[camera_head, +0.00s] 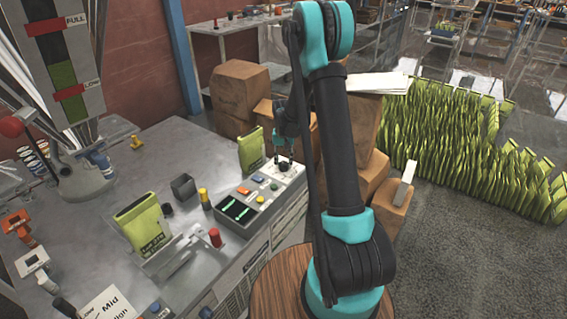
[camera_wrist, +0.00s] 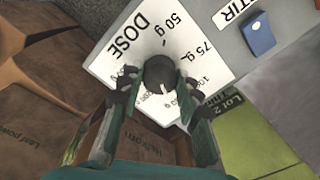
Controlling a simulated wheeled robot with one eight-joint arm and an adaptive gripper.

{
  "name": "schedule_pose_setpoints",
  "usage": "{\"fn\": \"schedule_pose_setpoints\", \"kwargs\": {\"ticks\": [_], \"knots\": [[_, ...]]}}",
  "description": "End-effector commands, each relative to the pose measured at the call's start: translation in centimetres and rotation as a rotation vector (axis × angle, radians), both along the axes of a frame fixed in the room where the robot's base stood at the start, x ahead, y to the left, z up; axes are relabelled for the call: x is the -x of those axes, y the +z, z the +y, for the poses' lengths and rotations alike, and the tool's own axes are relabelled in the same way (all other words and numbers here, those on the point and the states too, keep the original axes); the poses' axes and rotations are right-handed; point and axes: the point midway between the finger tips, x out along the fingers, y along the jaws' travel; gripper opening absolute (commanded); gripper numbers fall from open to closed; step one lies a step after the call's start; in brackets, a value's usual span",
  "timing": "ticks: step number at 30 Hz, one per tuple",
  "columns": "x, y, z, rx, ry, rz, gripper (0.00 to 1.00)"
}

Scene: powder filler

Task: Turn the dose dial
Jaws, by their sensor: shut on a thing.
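The dose dial (camera_wrist: 160,72) is a round dark knob on a white plate (camera_wrist: 112,62) printed "DOSE", "50 g", "75 g" and a partly covered 100 g mark. The plate appears turned in the wrist view. A small pale mark shows near the knob's lower edge, but which dose it points at is unclear. My gripper (camera_wrist: 158,86) has a finger on each side of the knob and is shut on it. In the head view my gripper (camera_head: 284,155) reaches down onto the dial (camera_head: 284,166) at the far end of the control panel.
A blue switch (camera_wrist: 258,34) sits beside the dose plate. A green bag (camera_head: 251,152) stands close to the dial; another green bag (camera_head: 143,224) is farther left. A panel with green displays (camera_head: 237,209) is nearer. Cardboard boxes (camera_head: 240,90) are stacked behind.

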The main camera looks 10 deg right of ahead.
Motion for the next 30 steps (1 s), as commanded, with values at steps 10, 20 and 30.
{"fn": "schedule_pose_setpoints", "kwargs": {"ticks": [10,20,30], "knots": [[-0.06,0.02,-0.01,0.0,-0.064,-0.001,0.04],[-0.06,0.02,-0.01,0.0,-0.065,-0.001,0.04],[-0.02,0.01,0.0,0.0,-0.065,-0.001,0.54]]}}
